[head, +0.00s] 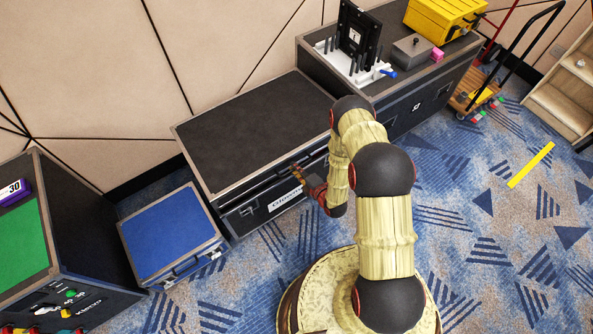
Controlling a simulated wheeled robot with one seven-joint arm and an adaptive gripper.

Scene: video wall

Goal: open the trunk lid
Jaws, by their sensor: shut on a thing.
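The trunk (238,222) is a dark case with metal edging against the wall. Its black-topped lid (255,130) looks lowered, with a dark seam along the front. My gripper (298,174) is at the front edge of the lid, right of the middle, near the label on the front. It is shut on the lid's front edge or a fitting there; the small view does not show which. My arm hides the trunk's right front corner.
A blue-topped case (170,230) stands left of the trunk, and a green-topped case (22,245) farther left. A taller case (425,100) on the right carries a black device (357,38) and a yellow box (443,15). Patterned carpet is free in front.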

